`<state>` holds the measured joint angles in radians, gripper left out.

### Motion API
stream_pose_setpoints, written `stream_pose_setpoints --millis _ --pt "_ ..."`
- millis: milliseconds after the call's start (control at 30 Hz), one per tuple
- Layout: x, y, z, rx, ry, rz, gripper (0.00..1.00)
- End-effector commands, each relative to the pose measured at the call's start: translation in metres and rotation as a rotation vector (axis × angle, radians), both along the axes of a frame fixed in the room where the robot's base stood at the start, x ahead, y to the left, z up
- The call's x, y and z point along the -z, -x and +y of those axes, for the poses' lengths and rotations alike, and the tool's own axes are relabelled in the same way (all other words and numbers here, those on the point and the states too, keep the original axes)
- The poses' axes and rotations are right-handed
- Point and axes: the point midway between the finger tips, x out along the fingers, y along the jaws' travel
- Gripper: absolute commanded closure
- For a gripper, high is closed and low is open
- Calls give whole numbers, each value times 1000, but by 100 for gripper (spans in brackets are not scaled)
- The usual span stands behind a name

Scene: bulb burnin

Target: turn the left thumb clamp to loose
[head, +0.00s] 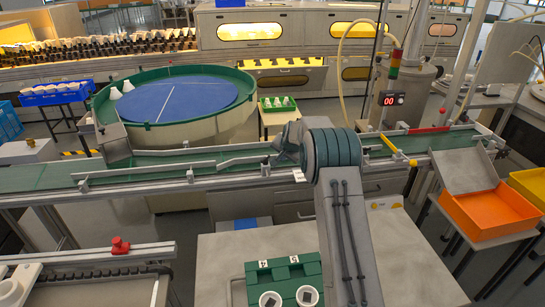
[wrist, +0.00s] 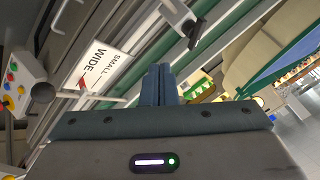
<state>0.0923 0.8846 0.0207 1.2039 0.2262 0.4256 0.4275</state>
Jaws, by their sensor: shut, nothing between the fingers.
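My gripper (wrist: 159,70) is shut and empty in the wrist view, its two dark blue fingers pressed together. Just beyond its tips run the rails of the conveyor (wrist: 228,35). A grey clamp with a dark end (wrist: 182,20) sits above and a little right of the fingertips, apart from them; I cannot tell whether it is the left thumb clamp. In the head view, small grey clamp posts stand along the conveyor's near edge, one at far left (head: 83,186) and one farther right (head: 190,176). My arm hides the fingertips there.
A white card reading SMALL and WIDE (wrist: 99,66) lies left of the fingers. A control box with coloured buttons (wrist: 15,88) is at far left. In the head view are a blue turntable (head: 185,98), an orange bin (head: 490,212) and a green socket block (head: 285,272).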

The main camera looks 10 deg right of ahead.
Motion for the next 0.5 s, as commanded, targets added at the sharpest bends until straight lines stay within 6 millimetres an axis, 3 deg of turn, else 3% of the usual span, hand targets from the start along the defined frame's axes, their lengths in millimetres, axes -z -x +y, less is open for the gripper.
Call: stream_pose_setpoints --millis 367,500 --pt "44 -32 3 0 1 1 100" --pt "41 -45 18 -3 1 -1 100"
